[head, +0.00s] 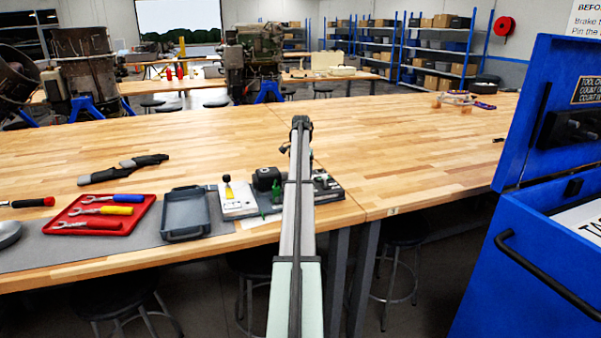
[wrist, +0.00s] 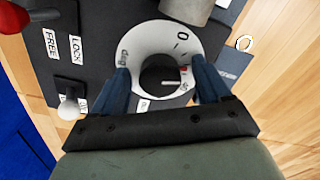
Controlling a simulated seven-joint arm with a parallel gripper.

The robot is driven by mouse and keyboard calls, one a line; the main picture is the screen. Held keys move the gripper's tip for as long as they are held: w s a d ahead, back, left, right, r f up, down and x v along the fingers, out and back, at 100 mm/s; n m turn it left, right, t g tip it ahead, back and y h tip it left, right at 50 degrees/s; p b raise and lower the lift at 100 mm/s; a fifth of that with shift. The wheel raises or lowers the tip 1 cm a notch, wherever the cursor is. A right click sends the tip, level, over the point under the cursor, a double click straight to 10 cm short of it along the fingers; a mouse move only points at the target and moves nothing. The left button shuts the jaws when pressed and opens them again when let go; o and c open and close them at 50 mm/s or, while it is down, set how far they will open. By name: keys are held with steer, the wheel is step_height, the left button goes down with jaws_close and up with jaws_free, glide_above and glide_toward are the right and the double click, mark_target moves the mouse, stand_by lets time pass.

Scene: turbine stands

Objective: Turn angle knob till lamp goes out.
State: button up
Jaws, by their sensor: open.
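The black angle knob (wrist: 157,76) shows in the wrist view, in the middle of a white dial (wrist: 143,40) marked 0 and deg. A small red mark lies at the knob's right edge. My gripper (wrist: 160,68) is open, with one blue finger on each side of the dial and gaps to the knob. I cannot tell how high the fingertips are above it. A small pale ring with a yellowish edge (wrist: 245,43) is at the right; I cannot tell if it is the lamp. In the head view my arm hides the knob.
A lever with a white ball (wrist: 68,107) stands left of the dial by FREE and LOCK labels. A grey cylinder (wrist: 187,9) is above the dial. In the head view, a grey tray (head: 185,214), a red tool tray (head: 101,212) and a blue cabinet (head: 470,270) stand nearby.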

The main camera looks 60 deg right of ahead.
steer(key=shift+o, duration=0.9)
steer(key=shift+r, duration=0.1)
steer(key=shift+r, duration=2.45)
steer(key=shift+w, duration=0.1)
